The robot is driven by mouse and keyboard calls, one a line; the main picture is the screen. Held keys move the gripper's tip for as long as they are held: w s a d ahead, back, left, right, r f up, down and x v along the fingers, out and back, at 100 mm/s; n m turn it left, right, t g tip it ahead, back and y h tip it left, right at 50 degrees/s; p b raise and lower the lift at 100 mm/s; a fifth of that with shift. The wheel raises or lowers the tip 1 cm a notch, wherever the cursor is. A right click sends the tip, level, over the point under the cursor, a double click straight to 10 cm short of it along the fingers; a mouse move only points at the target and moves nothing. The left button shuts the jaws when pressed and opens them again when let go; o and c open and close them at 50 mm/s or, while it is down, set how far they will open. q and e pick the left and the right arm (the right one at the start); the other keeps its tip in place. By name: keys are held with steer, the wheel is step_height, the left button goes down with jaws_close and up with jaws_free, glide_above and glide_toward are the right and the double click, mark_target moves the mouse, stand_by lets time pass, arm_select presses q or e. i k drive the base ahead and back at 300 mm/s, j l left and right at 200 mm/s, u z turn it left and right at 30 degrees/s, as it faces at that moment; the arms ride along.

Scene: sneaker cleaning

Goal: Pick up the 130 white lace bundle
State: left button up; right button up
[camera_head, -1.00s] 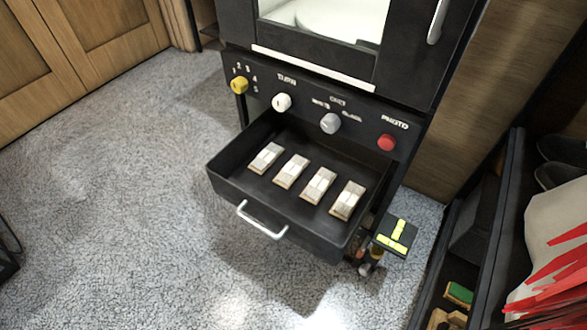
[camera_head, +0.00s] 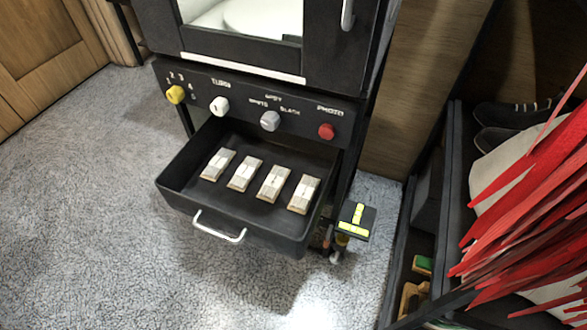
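Several white lace bundles lie side by side in a row in the open black drawer (camera_head: 180,199). From left to right, the first bundle is at the left (camera_head: 218,164), then a second bundle (camera_head: 244,174), a third bundle (camera_head: 273,183) and a last bundle (camera_head: 304,194) at the right. Each looks white with a tan underside and a band across the middle. No number is readable on them, so I cannot tell which is the 130 one. Neither of my grippers shows in the head view.
The drawer has a silver handle (camera_head: 218,227). Above it is a panel with yellow (camera_head: 175,94), white (camera_head: 219,105), grey (camera_head: 270,121) and red (camera_head: 326,131) knobs. A black-and-yellow block (camera_head: 357,221) stands right of the drawer. Red spiky shapes (camera_head: 530,200) fill the right. Carpet is clear at left.

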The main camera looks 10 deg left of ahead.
mark_target(246, 171)
steer(key=i+j+z, duration=0.1)
steer(key=j+z, duration=1.05)
steer(key=z, duration=0.15)
steer(key=j+z, duration=0.4)
